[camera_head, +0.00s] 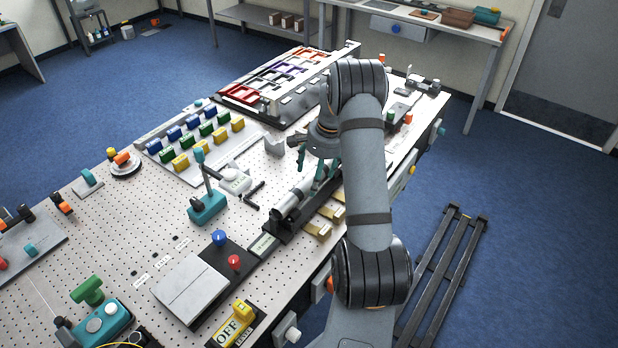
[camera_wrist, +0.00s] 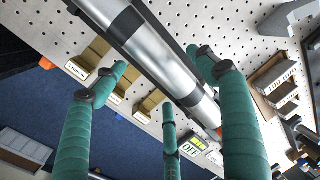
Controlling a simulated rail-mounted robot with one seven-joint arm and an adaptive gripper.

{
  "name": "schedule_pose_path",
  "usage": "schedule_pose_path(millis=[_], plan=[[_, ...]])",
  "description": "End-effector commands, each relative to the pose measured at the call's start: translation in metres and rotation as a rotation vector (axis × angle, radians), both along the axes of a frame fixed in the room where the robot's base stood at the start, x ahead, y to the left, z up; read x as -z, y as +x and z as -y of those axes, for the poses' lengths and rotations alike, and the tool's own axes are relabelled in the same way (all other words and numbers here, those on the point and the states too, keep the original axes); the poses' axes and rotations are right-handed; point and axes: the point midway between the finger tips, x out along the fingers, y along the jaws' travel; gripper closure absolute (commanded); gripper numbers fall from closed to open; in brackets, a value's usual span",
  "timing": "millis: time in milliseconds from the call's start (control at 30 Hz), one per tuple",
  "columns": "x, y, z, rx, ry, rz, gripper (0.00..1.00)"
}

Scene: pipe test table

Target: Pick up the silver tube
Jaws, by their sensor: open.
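The silver tube (camera_head: 294,197) lies in a dark trough-like holder (camera_head: 280,226) along the right part of the perforated table. In the wrist view the silver tube (camera_wrist: 165,58) runs diagonally from upper left to lower right, with a dark band near its upper end. My gripper (camera_head: 327,175) is at the tube's far end, partly hidden by my arm. In the wrist view my gripper (camera_wrist: 161,72) shows green fingers spread open, with fingertips on both sides of the tube. I cannot tell whether they touch it. Nothing is held.
Yellow labelled blocks (camera_head: 318,230) stand right beside the holder. A teal stand (camera_head: 207,206) and a white round device (camera_head: 235,181) are to its left. Coloured blocks (camera_head: 196,143) sit farther back. A red-button panel (camera_head: 234,262) is in front.

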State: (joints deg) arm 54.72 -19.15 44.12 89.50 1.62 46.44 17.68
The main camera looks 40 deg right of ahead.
Motion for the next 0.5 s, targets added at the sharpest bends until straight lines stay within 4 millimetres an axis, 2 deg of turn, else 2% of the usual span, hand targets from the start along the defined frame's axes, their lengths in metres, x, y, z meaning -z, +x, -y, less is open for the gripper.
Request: schedule_pose_path(millis=[200, 400, 500], plan=[[0.017, 0.005, -0.001, 0.000, -0.001, 0.001, 0.28], [0.019, 0.005, -0.001, 0.000, -0.002, 0.001, 0.28], [0.019, 0.005, -0.001, 0.000, -0.002, 0.001, 0.33]])
